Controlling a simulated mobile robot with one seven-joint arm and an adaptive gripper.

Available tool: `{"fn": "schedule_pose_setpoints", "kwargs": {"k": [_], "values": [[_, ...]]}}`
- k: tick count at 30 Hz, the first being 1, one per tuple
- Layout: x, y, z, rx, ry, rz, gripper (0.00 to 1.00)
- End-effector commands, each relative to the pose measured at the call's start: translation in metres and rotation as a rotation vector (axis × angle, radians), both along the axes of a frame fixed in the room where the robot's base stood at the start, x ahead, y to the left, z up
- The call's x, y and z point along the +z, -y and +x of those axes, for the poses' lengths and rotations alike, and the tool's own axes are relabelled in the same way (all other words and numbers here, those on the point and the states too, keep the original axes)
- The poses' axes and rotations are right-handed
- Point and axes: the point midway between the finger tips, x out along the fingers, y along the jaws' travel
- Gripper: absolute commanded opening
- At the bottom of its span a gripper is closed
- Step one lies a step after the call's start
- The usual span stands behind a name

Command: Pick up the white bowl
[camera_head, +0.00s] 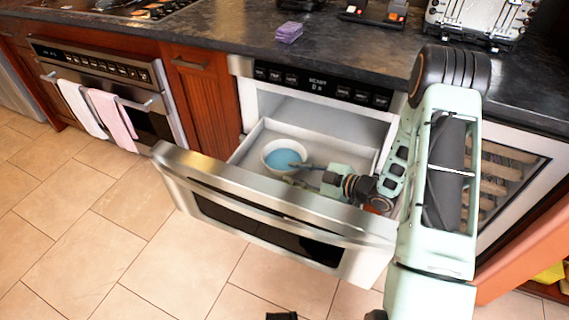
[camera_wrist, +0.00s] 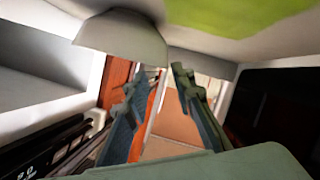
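The white bowl (camera_head: 268,164) sits inside the open microwave drawer (camera_head: 254,132), towards its left part, with a blue inside. In the wrist view, the bowl (camera_wrist: 118,36) shows as a pale rounded shape at the upper left, just beyond the fingertips. My gripper (camera_head: 295,172) reaches into the drawer from the right, with its fingers at the bowl's right side. In the wrist view, my gripper (camera_wrist: 166,75) is open, its two fingers apart with nothing between them. I cannot tell whether a finger touches the bowl.
The drawer's steel front (camera_head: 270,205) stands pulled out before the bowl. The dark counter (camera_head: 235,35) above holds a purple sponge-like block (camera_head: 289,32) and a toaster (camera_head: 478,18). An oven with towels (camera_head: 110,118) is at the left. The tiled floor (camera_head: 110,230) in front is clear.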

Motion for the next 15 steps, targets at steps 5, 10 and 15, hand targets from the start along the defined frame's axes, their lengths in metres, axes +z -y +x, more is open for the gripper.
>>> {"fn": "schedule_pose_setpoints", "kwargs": {"k": [5, 10, 15], "values": [[-0.004, -0.010, 0.006, 0.001, 0.000, -0.002, 0.23], [-0.011, -0.026, 0.012, 0.004, 0.000, -0.001, 0.23], [-0.019, -0.046, 0.024, 0.002, 0.001, -0.002, 0.23]]}}
